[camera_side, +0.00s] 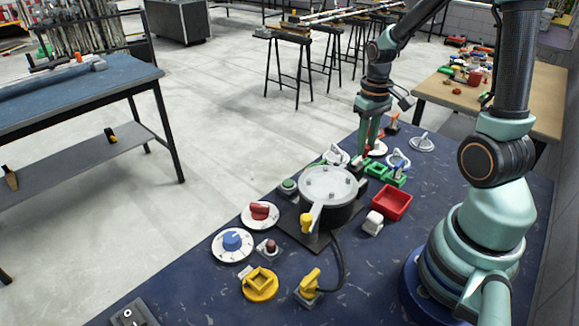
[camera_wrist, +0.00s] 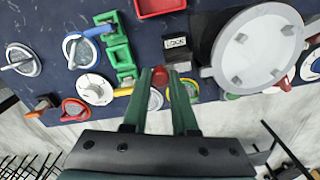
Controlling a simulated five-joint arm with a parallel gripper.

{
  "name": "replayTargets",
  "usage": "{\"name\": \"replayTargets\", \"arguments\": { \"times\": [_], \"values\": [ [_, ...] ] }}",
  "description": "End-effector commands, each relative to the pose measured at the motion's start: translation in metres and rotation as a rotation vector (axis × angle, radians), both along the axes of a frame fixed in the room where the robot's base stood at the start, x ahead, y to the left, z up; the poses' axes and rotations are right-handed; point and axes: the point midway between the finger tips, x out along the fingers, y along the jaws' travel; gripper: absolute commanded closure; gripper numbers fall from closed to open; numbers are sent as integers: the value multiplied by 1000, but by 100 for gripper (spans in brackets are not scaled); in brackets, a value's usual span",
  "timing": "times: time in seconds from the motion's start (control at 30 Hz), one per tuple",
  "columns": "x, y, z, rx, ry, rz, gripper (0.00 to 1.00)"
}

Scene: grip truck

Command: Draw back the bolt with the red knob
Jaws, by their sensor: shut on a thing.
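My gripper (camera_side: 366,154) points down at the far part of the blue bench, beyond the round grey lidded vessel. In the wrist view its two green fingers (camera_wrist: 160,80) are closed around a small red knob (camera_wrist: 159,76). The knob sits between the fingertips, with a finger on each side. In the side view the fingers mostly hide the knob. The body of the bolt is hard to make out behind the fingers. Green blocks (camera_side: 376,170) stand just to the right of the fingers, and they also show left of the fingers in the wrist view (camera_wrist: 118,50).
The grey lidded vessel (camera_side: 328,186) stands close to my gripper. A red tray (camera_side: 392,202) and a white block (camera_side: 373,222) lie nearby. Dials, including a red-handled one (camera_side: 260,213) and a blue one (camera_side: 232,244), crowd the bench. A yellow fixture (camera_side: 260,284) is in front.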

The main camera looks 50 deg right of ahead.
Motion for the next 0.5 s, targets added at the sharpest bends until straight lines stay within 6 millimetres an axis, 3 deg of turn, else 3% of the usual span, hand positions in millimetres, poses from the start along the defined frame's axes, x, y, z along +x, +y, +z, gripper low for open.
{"name": "replayTargets", "arguments": {
  "times": [0.03,0.07,0.1,0.5],
  "values": [
    [1,-6,1,-7,-12,-16,100],
    [1,-7,1,-7,-13,-16,62],
    [1,-7,1,-7,-13,-16,47],
    [1,-4,4,-5,-10,-12,44]
  ]
}}
